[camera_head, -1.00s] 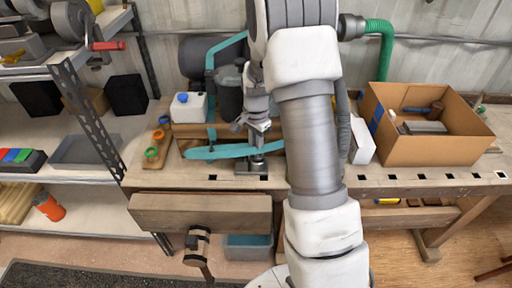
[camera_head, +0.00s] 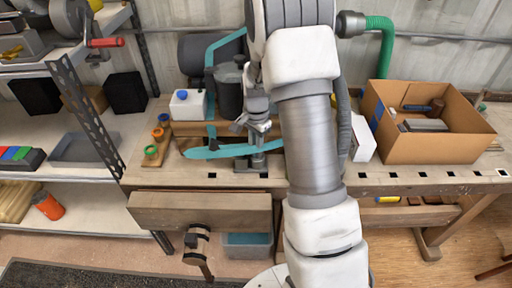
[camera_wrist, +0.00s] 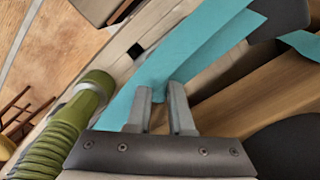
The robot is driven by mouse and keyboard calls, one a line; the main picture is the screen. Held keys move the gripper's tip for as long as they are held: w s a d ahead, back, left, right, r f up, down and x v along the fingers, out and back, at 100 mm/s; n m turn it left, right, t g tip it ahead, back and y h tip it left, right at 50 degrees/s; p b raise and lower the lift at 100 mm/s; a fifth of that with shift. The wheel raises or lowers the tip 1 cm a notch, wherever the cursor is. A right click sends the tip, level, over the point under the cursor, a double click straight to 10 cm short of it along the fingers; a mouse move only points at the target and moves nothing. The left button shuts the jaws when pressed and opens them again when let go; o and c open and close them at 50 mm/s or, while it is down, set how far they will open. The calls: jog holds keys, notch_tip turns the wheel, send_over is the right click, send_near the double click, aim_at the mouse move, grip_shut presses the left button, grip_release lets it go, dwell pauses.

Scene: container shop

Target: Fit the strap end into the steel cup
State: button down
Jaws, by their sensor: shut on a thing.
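The teal strap (camera_head: 232,150) lies along the front of the workbench in the head view, and a further teal length rises behind it at the left. In the wrist view the strap (camera_wrist: 185,62) runs from between my fingers toward the upper right. My gripper (camera_wrist: 160,103) is shut on it; in the head view my gripper (camera_head: 257,128) is low over the bench. A small grey metal piece (camera_head: 257,160) on a flat plate stands just below my gripper, behind the strap; it looks like the steel cup, but its mouth is hidden. I cannot tell whether strap and cup touch.
A white bottle with a blue cap (camera_head: 188,105) and a wooden rack with coloured rings (camera_head: 156,148) stand to the left. An open cardboard box (camera_head: 430,150) stands to the right. A green ribbed part (camera_wrist: 62,130) is close to my gripper's left in the wrist view.

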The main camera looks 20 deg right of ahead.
jog(key=c, duration=0.7)
grip_release()
jog(key=shift+c, duration=0.2)
notch_tip(320, 180, up, 18)
jog(key=p, duration=0.2)
jog(key=shift+f, duration=0.25)
jog(key=s+a+r+n+t+p, duration=0.1)
jog(key=s+a+r+n, duration=0.3)
jog(key=s, duration=0.8)
jog(key=s+a+r+n+t+p, duration=0.1)
jog(key=s+a+r+n+t, duration=0.3)
jog(key=s+r+n, duration=0.4)
jog(key=s+a+n, duration=0.1)
jog(key=s, duration=0.3)
jog(key=shift+a+n+t, duration=0.2)
jog(key=shift+n+t, duration=0.1)
